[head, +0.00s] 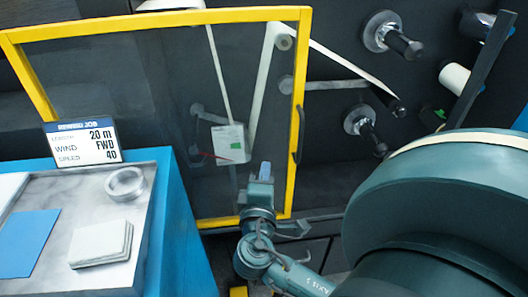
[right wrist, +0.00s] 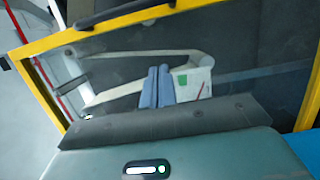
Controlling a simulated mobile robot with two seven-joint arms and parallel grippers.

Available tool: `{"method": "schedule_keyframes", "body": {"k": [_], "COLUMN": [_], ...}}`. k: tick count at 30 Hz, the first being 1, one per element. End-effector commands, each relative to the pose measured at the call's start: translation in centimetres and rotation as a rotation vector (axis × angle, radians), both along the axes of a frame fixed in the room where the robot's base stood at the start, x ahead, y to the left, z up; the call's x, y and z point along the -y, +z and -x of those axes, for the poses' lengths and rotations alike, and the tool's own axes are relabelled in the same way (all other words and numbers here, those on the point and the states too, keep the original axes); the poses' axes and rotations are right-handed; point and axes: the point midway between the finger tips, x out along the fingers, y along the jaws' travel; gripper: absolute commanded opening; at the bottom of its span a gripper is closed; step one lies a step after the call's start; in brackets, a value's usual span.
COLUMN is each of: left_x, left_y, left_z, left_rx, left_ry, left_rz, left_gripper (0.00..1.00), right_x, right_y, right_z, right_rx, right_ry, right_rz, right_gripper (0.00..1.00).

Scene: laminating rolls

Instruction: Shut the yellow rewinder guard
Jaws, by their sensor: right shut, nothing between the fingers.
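The yellow rewinder guard (head: 297,80) is a yellow frame around a clear panel, in the middle and left of the head view. A dark handle (head: 296,135) is on its right-hand bar. The yellow frame also crosses the right wrist view (right wrist: 110,24), with the dark handle (right wrist: 125,12) at the top. My right gripper (head: 265,170) is shut and empty, in front of the panel's lower right part, left of the handle. Its blue-grey fingers (right wrist: 157,86) are together in the right wrist view. I cannot tell whether they touch the panel. My left gripper is not in view.
A blue stand with a grey tray (head: 150,215) is at the lower left, holding a tape ring (head: 125,183), a pad stack (head: 101,244) and a blue sheet (head: 28,243). A job sign (head: 82,142) stands behind. Rollers (head: 390,35) project at the right. My arm fills the lower right.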

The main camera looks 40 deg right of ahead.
Motion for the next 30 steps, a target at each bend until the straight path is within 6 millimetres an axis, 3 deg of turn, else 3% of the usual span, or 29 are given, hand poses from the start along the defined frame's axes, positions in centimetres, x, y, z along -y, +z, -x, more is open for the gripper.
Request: {"method": "schedule_keyframes", "body": {"k": [10, 18, 30], "left_x": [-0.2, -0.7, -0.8], "left_y": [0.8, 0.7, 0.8], "left_z": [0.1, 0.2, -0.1], "left_rx": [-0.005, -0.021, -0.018], "left_ry": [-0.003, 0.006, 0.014], "left_rz": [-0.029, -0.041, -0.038], "left_gripper": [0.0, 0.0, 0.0], "right_x": [5.6, 8.2, 8.6], "right_y": [0.3, 0.0, -0.1], "right_z": [-5.1, -2.8, -2.6], "right_rx": [0.0, -0.004, -0.003], "right_ry": [0.0, 0.002, 0.003], "right_rz": [0.004, 0.001, -0.002], "right_gripper": [0.0, 0.0, 0.0]}}
